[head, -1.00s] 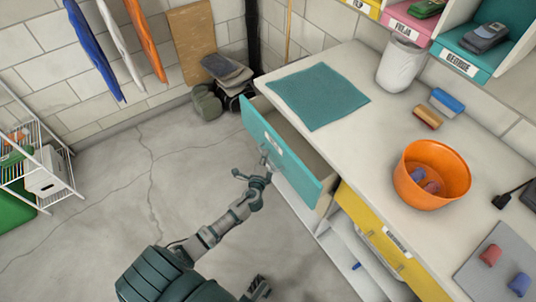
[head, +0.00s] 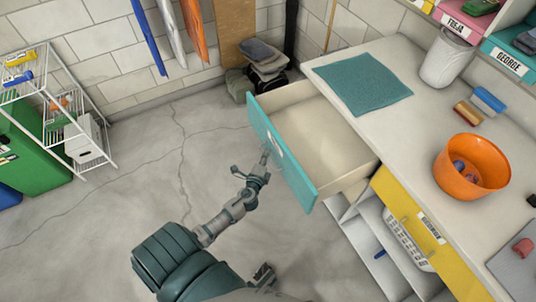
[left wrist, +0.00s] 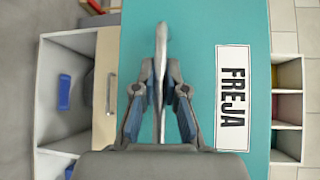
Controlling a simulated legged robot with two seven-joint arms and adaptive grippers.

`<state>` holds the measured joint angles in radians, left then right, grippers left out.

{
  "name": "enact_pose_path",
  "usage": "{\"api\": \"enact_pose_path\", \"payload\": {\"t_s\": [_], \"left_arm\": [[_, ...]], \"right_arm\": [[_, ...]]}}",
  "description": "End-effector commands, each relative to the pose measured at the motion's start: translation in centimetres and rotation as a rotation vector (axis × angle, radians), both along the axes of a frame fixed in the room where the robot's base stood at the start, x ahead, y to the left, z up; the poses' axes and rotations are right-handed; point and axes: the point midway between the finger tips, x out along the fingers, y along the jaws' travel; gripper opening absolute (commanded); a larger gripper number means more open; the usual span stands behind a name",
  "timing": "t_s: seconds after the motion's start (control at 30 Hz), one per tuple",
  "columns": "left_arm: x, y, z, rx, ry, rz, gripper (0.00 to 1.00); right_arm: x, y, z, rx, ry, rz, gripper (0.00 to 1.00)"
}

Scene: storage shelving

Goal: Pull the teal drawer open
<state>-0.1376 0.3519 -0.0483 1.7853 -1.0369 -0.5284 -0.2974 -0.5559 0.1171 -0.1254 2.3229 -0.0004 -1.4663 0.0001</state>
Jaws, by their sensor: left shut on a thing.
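The teal drawer (head: 298,178) stands well out from the workbench, and its pale, empty inside shows in the head view. In the left wrist view its teal front (left wrist: 195,40) fills the middle, with a white label reading FREJA (left wrist: 233,98). My left gripper (head: 264,160) is at the drawer front; in the left wrist view its fingers (left wrist: 160,78) are closed around the grey bar handle (left wrist: 161,45). The exact contact is partly hidden by the fingers. A dark piece low in the head view may be my right gripper; its jaws are unclear.
A yellow drawer (head: 425,235) is beside the teal one, with open shelves below. The benchtop holds a teal mat (head: 362,77), an orange bowl (head: 472,170) and a white bin (head: 446,60). A white wire rack (head: 85,120) stands far left. The floor between is clear.

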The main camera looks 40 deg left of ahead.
Motion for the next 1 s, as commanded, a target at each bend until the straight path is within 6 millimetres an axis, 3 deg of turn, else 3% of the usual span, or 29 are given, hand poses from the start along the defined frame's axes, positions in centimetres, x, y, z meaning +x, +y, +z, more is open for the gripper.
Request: {"api": "enact_pose_path", "payload": {"t_s": [0.2, 0.23, 0.33, 0.7, 0.87, 1.0], "left_arm": [[-0.2, -0.5, -0.7, -0.008, 0.012, -0.008, 0.0], [-0.2, -0.5, -0.7, -0.008, 0.012, -0.008, 0.13], [-0.2, -0.4, -0.7, -0.008, 0.01, -0.007, 0.37], [-0.5, -0.3, -0.3, -0.004, 0.004, -0.003, 0.37], [-2.9, -1.2, 0.0, -0.008, 0.006, -0.001, 0.37], [-5.9, -2.6, 0.3, -0.008, 0.008, -0.002, 0.37]], "right_arm": [[0.0, 0.1, 0.0, 0.001, -0.001, 0.0, 0.4], [0.0, 0.1, 0.0, 0.001, -0.001, 0.001, 0.4], [0.0, 0.1, 0.1, 0.001, -0.001, 0.001, 0.4], [-0.1, 0.2, 0.3, 0.004, 0.0, 0.002, 0.4], [-0.1, 0.1, 0.3, 0.003, -0.001, 0.002, 0.4], [-0.1, 0.1, 0.3, 0.002, -0.002, 0.001, 0.4]]}}
